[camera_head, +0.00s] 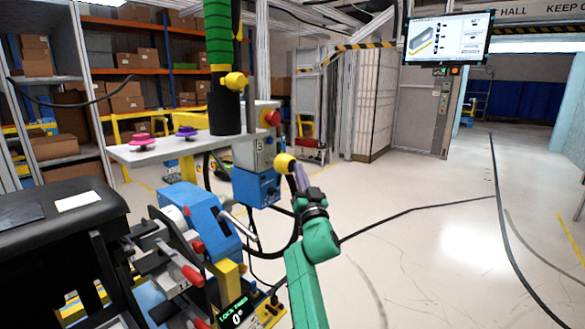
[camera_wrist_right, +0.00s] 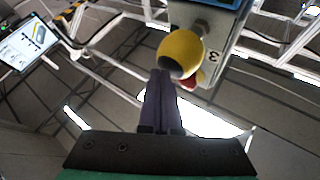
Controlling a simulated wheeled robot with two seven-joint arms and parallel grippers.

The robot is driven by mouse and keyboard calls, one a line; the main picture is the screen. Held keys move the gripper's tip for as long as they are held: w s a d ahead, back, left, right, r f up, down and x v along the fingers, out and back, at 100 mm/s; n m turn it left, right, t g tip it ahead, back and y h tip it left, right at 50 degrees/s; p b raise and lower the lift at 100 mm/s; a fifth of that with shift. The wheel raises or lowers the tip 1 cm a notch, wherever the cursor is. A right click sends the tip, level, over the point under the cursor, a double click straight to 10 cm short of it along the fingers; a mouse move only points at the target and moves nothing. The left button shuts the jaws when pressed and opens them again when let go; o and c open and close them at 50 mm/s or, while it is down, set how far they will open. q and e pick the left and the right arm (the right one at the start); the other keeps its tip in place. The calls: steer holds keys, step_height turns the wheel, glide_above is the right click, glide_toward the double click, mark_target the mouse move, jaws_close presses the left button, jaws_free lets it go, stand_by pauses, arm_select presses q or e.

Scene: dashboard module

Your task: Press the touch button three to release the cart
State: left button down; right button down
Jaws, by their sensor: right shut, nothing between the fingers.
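The yellow touch button (camera_head: 285,163) sticks out from the side of a grey control box (camera_head: 262,140), low down. In the right wrist view the yellow button (camera_wrist_right: 180,50) shows a dark round face, and a "3" is marked on the grey box (camera_wrist_right: 215,40) beside it. My right gripper (camera_head: 298,172) is shut and empty, its fingertips close to the button's right side. In the wrist view the fingertips (camera_wrist_right: 161,73) are at the button's lower left edge. I cannot tell whether they touch it. My left gripper is not in view.
A white shelf (camera_head: 205,148) holds pink and purple knobs. A blue fixture (camera_head: 200,215) stands at the lower left. The floor (camera_head: 420,220) to the right is mostly clear, with cables.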

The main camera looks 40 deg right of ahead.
steer(key=shift+w+a, duration=0.1)
steer(key=shift+w, duration=0.2)
stand_by(0.5)
steer(key=shift+s+d+p, duration=0.25)
steer(key=shift+s+p, duration=0.25)
steer(key=shift+s, duration=0.35)
steer(key=s+p, duration=0.1)
steer(key=s+d+p, duration=0.1)
steer(key=s, duration=0.1)
steer(key=s+p, duration=0.1)
steer(key=shift+s+d, duration=0.25)
steer(key=shift+s, duration=0.15)
